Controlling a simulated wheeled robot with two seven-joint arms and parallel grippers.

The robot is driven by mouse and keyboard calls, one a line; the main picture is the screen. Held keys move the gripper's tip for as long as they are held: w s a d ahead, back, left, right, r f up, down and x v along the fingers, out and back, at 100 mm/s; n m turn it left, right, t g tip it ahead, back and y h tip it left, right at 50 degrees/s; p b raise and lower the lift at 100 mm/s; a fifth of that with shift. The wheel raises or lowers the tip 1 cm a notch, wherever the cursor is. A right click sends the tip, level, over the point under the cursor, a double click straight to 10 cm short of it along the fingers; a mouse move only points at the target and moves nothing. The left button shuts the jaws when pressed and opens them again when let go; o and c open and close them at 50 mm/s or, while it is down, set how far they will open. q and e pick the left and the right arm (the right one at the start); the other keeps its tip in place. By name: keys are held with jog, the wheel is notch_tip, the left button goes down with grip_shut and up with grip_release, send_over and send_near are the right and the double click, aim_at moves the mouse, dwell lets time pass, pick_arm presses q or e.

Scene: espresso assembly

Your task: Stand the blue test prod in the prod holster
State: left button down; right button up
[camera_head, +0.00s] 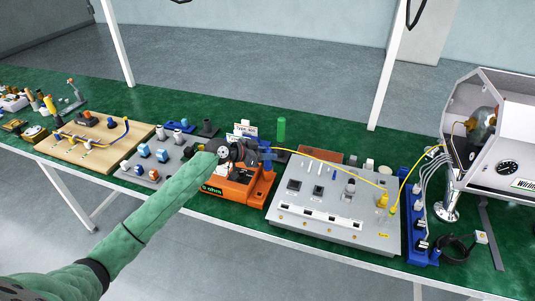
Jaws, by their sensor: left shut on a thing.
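My left gripper (262,153), on the green-sleeved arm from the left, is above the orange ohm meter (238,188). It is shut on a small blue thing (269,154), which looks like the blue test prod; the dark gripper hides part of it. A yellow lead (325,162) runs from beside it to the grey panel at the right. The prod appears apart from the table, but its exact tilt is too small to tell. I cannot pick out the prod holster with certainty. My right gripper is not in view.
The grey panel (340,228) with switches stands right of the meter. A green cylinder (281,130) stands behind the gripper. A blue power strip (414,225) and a white machine (500,140) are at the right. A wooden board (88,152) lies left.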

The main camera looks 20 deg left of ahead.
pick_arm(q)
jog(key=shift+f+b, duration=0.25)
jog(key=shift+b, duration=0.05)
dwell(0.8)
jog(key=c, duration=1.1)
grip_release()
jog(key=shift+r, duration=0.1)
jog(key=shift+v, duration=3)
jog(key=shift+a+b, duration=0.1)
jog(key=shift+b, duration=0.2)
